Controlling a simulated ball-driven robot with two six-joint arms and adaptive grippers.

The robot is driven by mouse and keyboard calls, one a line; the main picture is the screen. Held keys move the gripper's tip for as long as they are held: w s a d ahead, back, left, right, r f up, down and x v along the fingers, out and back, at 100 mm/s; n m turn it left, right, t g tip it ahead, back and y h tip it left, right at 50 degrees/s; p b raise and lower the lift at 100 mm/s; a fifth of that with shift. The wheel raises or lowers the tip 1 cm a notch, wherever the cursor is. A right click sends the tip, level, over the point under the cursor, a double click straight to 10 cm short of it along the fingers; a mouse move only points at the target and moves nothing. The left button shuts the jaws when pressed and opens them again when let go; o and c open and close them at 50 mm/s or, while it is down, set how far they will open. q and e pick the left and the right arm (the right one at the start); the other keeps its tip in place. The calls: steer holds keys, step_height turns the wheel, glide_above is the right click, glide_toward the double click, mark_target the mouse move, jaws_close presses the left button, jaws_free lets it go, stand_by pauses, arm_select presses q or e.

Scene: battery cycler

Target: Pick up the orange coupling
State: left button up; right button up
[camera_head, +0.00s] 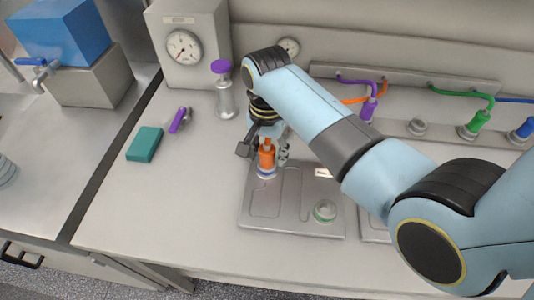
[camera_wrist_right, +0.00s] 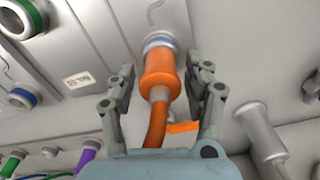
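The orange coupling (camera_head: 266,155) stands upright on a blue-ringed port (camera_head: 266,173) at the upper left of a grey tray plate (camera_head: 262,222). In the right wrist view the orange coupling (camera_wrist_right: 159,75) lies between the two fingers, with its orange hose running back toward my palm. My right gripper (camera_head: 264,151) is open, with one finger on each side of the coupling. The right gripper (camera_wrist_right: 162,78) shows a gap between each finger and the coupling. My left gripper is in neither view.
Purple (camera_head: 368,108), green (camera_head: 478,122) and blue (camera_head: 524,130) couplings stand at the back right. A purple-capped cylinder (camera_head: 225,92), a gauge box (camera_head: 187,45) and a teal block (camera_head: 145,144) are to the left. A green-ringed port (camera_head: 324,210) is on the same plate.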

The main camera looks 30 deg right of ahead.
mark_target(267, 143)
jaws_close()
steer(key=shift+w+r, duration=0.1)
steer(key=shift+r, duration=0.4)
step_height(267, 143, up, 3)
steer(key=shift+f+b, duration=0.2)
steer(key=shift+b, duration=0.2)
steer(key=s+d+r+b, duration=0.1)
steer(key=s+d+r, duration=0.5)
steer(key=d, duration=0.4)
steer(key=shift+s+r, duration=0.2)
steer(key=shift+r, duration=0.5)
steer(key=shift+c, duration=1.9)
jaws_free()
jaws_close()
